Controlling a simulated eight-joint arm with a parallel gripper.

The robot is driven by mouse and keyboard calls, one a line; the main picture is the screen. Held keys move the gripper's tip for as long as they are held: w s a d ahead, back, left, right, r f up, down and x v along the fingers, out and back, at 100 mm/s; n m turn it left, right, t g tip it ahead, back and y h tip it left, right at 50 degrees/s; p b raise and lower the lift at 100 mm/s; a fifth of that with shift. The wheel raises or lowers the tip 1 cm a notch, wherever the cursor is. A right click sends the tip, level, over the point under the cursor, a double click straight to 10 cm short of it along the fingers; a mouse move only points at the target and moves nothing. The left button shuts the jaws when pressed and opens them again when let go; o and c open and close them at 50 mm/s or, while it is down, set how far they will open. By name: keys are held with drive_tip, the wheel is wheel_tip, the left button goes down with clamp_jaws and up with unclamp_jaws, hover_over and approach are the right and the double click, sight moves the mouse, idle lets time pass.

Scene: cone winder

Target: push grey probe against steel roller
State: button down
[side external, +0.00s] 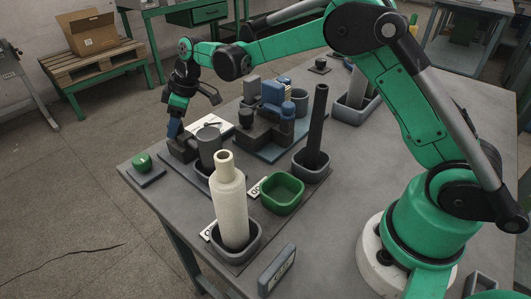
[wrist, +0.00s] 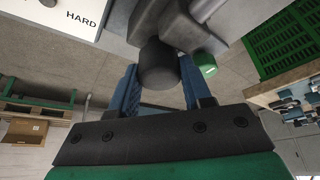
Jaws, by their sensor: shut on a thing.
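My gripper (side external: 174,128) is at the left end of the table in the side view, its blue fingers pointing down at a dark block (side external: 183,149). In the wrist view, a dark grey round-ended piece (wrist: 158,66), apparently the grey probe, sits between the two blue fingers, and the gripper is shut on it. A grey body (wrist: 190,30) lies just beyond it in the wrist view. Whether they touch cannot be told. A grey cylinder (side external: 209,146) stands right of the gripper in the side view. I cannot tell which of these is the steel roller.
A white card (side external: 209,127), reading HARD in the wrist view (wrist: 75,14), is behind the gripper. A green knob (side external: 142,161) is near the left edge. A cream cone (side external: 229,205), a green bowl (side external: 282,193) and a dark rod (side external: 317,125) stand to the right.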

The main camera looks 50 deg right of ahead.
drive_tip(key=shift+s+a, duration=0.1)
drive_tip(key=shift+s, duration=0.1)
drive_tip(key=shift+c, duration=1.9)
unclamp_jaws()
drive_tip(key=shift+v, duration=2.8)
drive_tip(key=shift+w, duration=0.1)
drive_tip(key=shift+r, duration=0.25)
drive_tip(key=s+d+m+t+h, duration=0.1)
drive_tip(key=s+m, duration=0.3)
drive_tip(key=s, duration=0.6)
drive_tip(key=s+d+r+m+t+h, duration=0.1)
drive_tip(key=s+d+m, duration=0.3)
drive_tip(key=s, duration=0.6)
drive_tip(key=shift+s+r+m+t+h, duration=0.25)
drive_tip(key=shift+m+t+h, duration=0.3)
drive_tip(key=shift+t, duration=0.35)
